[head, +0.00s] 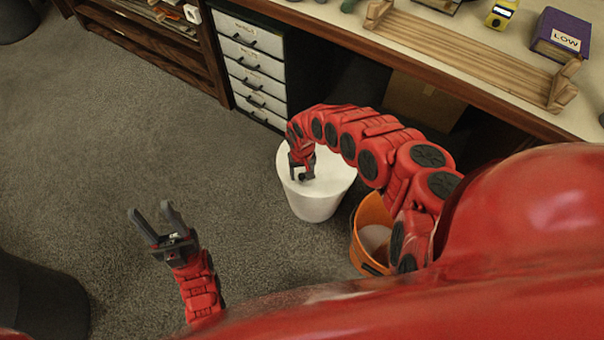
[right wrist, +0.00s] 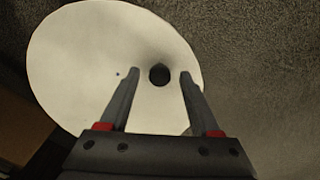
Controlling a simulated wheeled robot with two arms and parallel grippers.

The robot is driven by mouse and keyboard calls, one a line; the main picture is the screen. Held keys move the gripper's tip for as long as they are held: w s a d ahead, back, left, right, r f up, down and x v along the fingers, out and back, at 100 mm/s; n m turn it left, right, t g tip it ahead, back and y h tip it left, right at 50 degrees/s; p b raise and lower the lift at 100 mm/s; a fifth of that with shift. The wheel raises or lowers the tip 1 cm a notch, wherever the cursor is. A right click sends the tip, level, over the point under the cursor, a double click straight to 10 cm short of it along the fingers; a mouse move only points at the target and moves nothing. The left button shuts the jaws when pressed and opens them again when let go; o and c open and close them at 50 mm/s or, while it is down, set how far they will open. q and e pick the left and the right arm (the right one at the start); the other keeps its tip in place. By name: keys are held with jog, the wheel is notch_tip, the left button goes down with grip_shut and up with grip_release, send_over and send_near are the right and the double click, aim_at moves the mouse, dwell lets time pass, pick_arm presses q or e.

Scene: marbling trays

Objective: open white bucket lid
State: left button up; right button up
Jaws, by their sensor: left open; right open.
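The white bucket (head: 318,208) stands on the carpet in the middle of the head view, with its round white lid (head: 328,173) on top. In the right wrist view the lid (right wrist: 80,60) fills the upper left, with a dark round knob (right wrist: 159,75) on it. My right gripper (head: 301,173) is over the lid, pointing down. Its open fingers (right wrist: 158,82) show on either side of the knob in the right wrist view; whether they touch it I cannot tell. My left gripper (head: 151,222) is open and empty above the carpet at the left.
An orange bucket (head: 363,243) stands close to the right of the white bucket, partly behind my right arm. A white drawer unit (head: 251,65) and a wooden table (head: 450,50) are behind. A dark bin (head: 40,300) is at lower left.

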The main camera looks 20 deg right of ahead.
grip_shut()
dwell(0.3)
dwell(1.2)
